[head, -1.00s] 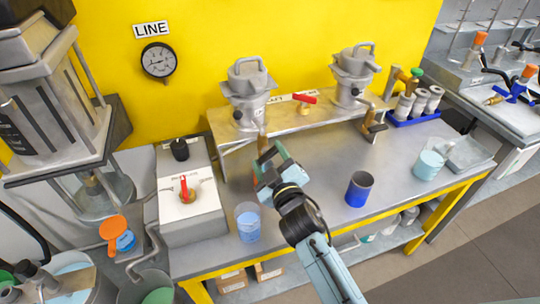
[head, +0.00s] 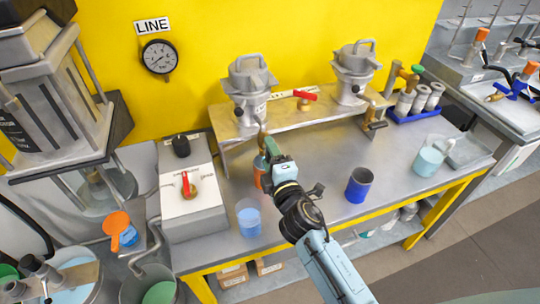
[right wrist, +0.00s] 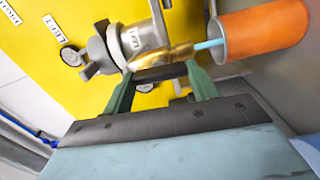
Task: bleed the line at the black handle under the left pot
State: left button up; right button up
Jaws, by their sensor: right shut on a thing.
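A light blue stream (right wrist: 210,44) runs from the brass outlet toward an orange cup (right wrist: 262,36). In the head view my right gripper (head: 268,145) partly hides the cup (head: 258,178) and hides the handle. My left gripper is out of view.
A LINE gauge (head: 159,57) hangs on the yellow wall. A red-handled valve (head: 304,96) sits between the pots. A clear cup of blue liquid (head: 248,217) and a blue cup (head: 359,184) stand on the bench (head: 310,175). A white box with a red knob (head: 188,186) is at left.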

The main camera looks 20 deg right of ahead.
jog(key=shift+n, duration=0.5)
jog(key=o, duration=1)
jog(key=s+b, duration=0.1)
jog(key=s, duration=1.2)
jog(key=shift+s+d, duration=0.2)
jog(key=shift+d, duration=0.1)
